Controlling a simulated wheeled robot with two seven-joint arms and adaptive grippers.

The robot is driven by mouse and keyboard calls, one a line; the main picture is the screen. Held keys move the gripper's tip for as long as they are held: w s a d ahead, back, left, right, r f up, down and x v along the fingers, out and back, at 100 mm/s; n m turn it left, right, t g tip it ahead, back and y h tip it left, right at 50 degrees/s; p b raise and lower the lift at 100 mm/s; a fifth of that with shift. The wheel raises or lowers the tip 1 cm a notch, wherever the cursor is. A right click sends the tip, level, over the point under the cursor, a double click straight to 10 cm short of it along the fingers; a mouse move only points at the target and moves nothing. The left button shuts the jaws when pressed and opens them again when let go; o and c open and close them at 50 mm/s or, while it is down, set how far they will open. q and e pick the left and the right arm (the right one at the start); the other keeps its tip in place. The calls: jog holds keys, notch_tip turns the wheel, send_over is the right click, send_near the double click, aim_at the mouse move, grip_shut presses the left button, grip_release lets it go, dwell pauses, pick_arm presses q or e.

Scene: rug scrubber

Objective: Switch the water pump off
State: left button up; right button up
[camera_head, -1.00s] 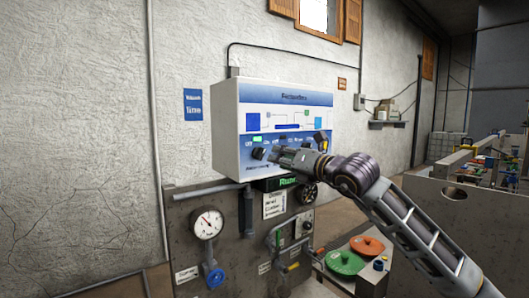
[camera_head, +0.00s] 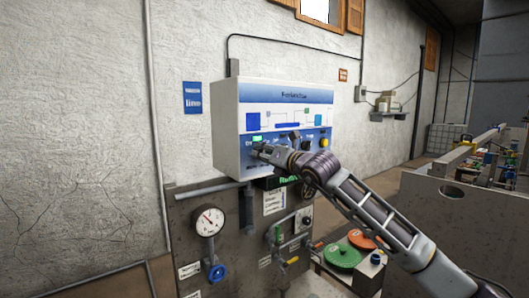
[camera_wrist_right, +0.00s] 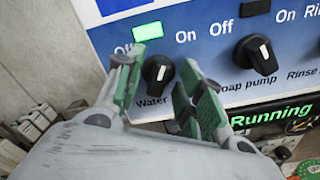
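The control box (camera_head: 228,130) is a white and blue panel on the wall. In the right wrist view, a black knob (camera_wrist_right: 158,74) has a label starting with "Water" below it, "Off" at its left and "On" at its right. Its white mark leans slightly right of upright. A green light (camera_wrist_right: 148,31) is lit above it. My right gripper (camera_head: 259,150) is at the panel's lower left. In the wrist view its fingers (camera_wrist_right: 159,63) are open, one on each side of the knob, with visible gaps. My left gripper is not in view.
A soap pump knob (camera_wrist_right: 256,54) is close to the right of my fingers. A green "Running" display (camera_wrist_right: 272,110) is below. Below the box are a gauge (camera_head: 209,221), a blue valve (camera_head: 217,273) and pipes. Green (camera_head: 342,256) and orange discs lie lower right.

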jog(key=shift+a, duration=0.1)
grip_shut()
dwell(0.3)
